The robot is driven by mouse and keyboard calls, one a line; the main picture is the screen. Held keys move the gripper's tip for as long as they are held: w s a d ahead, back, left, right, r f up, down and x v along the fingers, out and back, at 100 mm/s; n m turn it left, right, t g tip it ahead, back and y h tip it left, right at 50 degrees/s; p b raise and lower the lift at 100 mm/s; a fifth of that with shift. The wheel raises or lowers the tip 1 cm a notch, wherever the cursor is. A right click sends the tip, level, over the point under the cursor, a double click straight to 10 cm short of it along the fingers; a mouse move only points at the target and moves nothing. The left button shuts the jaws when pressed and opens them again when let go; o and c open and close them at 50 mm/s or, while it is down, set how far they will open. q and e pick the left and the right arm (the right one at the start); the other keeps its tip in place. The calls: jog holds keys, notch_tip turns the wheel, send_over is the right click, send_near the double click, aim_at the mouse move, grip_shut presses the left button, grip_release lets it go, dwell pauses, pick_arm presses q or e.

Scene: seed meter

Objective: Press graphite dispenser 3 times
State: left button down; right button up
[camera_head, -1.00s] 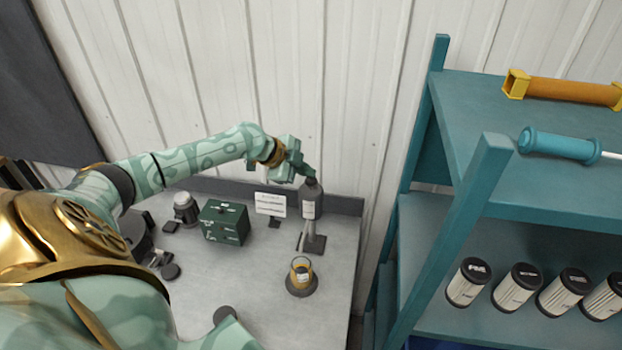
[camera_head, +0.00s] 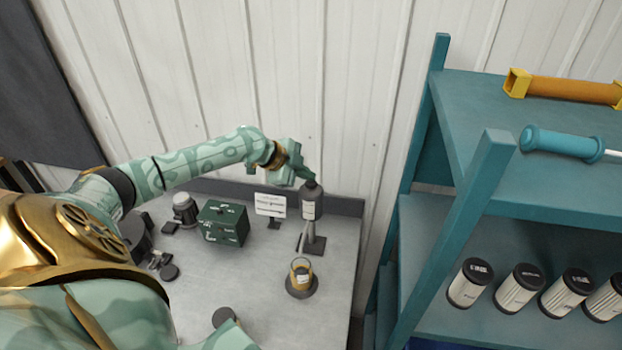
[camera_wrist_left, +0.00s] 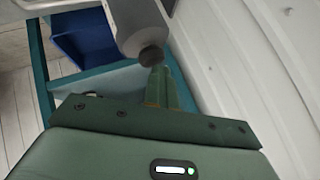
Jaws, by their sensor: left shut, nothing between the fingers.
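The graphite dispenser (camera_head: 312,204) is a dark grey bottle with a white label, held upright on a stand with a dark base (camera_head: 314,245) at the back right of the bench. My left gripper (camera_head: 312,177) is shut and empty, its fingertips at the top of the dispenser. In the left wrist view the shut fingers (camera_wrist_left: 158,72) reach the dark round cap of the grey dispenser (camera_wrist_left: 135,22). I cannot tell whether they touch it or press it. My right gripper is not in view.
A yellow-banded cup (camera_head: 301,270) stands on a dark round base in front of the dispenser. A green box (camera_head: 223,223) and a white sign card (camera_head: 270,205) are to its left. A teal shelf (camera_head: 545,190) with several filters stands at the right.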

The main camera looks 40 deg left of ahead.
aim_at(306, 183)
pick_arm(q)
jog(key=shift+r+p, duration=1.05)
jog(key=shift+r, duration=0.2)
notch_tip(306, 183, up, 5)
jog(key=p, duration=0.4)
dwell(0.7)
